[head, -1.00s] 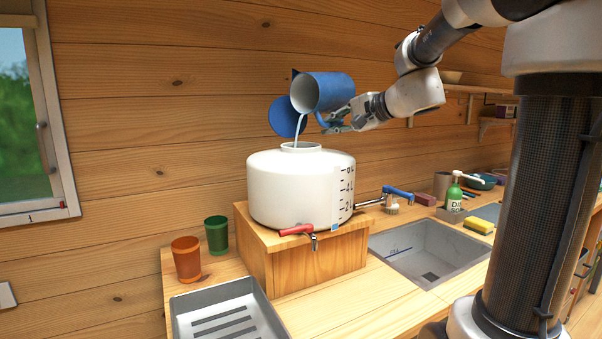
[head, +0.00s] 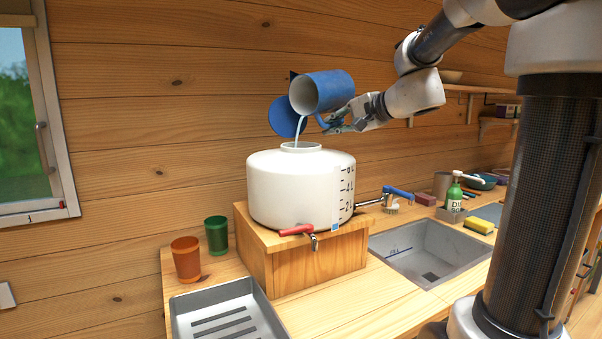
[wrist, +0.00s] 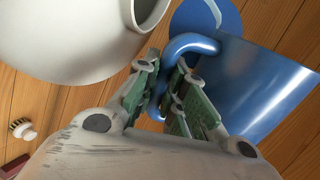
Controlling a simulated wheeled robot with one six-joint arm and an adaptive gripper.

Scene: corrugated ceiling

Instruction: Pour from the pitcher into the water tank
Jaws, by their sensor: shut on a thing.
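The blue pitcher (head: 330,91) is tilted with its mouth to the left, above the water tank. A pale stream (head: 298,130) runs from its mouth down into the tank's open neck. The blue lid (head: 285,117) hangs open beside the mouth. The white water tank (head: 290,190) stands upright on a wooden box, with level marks and a red-handled tap (head: 298,230). My gripper (head: 338,122) is shut on the pitcher's handle. In the wrist view the fingers (wrist: 172,95) close around the handle (wrist: 190,45), beside the pitcher body (wrist: 250,85) and the tank (wrist: 70,35). The level inside the tank is hidden.
An orange cup (head: 186,259) and a green cup (head: 216,235) stand left of the wooden box (head: 315,265). A grey tray (head: 225,315) lies in front. A sink (head: 430,252) with a blue-handled faucet (head: 398,192) is at right. The air around the pitcher is clear.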

